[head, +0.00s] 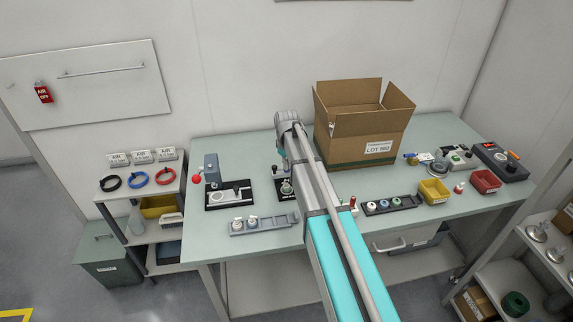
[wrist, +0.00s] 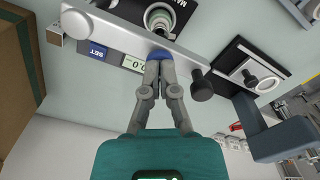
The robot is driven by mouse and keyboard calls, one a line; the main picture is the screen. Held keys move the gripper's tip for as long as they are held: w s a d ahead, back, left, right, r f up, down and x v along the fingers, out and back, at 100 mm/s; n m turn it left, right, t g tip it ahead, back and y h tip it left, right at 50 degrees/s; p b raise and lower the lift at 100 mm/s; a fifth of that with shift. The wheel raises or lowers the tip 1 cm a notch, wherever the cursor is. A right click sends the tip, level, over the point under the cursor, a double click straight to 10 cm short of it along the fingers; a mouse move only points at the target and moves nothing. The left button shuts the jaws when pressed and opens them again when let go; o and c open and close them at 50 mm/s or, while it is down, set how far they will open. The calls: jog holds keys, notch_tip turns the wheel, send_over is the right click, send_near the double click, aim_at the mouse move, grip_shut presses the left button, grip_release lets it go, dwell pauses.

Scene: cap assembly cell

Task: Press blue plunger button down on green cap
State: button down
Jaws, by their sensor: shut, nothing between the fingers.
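In the wrist view the blue plunger button (wrist: 161,53) shows as a blue rim around my fingertips, at the grey bar of a small press or gauge. My gripper (wrist: 160,62) is shut and empty, with its tips at the button; they appear to meet it, but I cannot tell whether it is pushed down. The green cap (wrist: 159,19), with pale green and white rings, sits in the black fixture just beyond the bar. In the head view the fixture (head: 283,191) is partly hidden by my arm, and my gripper is hidden.
A dark knob (wrist: 201,85) and a small display (wrist: 134,63) are close to my fingers. Another black-based fixture (head: 230,196) stands left on the bench. A large open carton (head: 362,150) stands behind on the right. A grey tray of caps (head: 264,225) lies in front.

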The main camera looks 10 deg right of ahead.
jog(key=shift+r, duration=0.15)
dwell(0.4)
jog(key=shift+r+p, duration=1.4)
jog(key=shift+p, duration=0.15)
jog(key=shift+r+p, duration=2.5)
jog(key=shift+s, duration=0.1)
jog(key=s+f+m+b, duration=0.2)
jog(key=s+m, duration=0.1)
jog(key=s, duration=1)
jog(key=s+f+m+b, duration=0.3)
jog(key=s, duration=1)
jog(key=shift+d+f, duration=0.15)
jog(key=shift+d, duration=0.25)
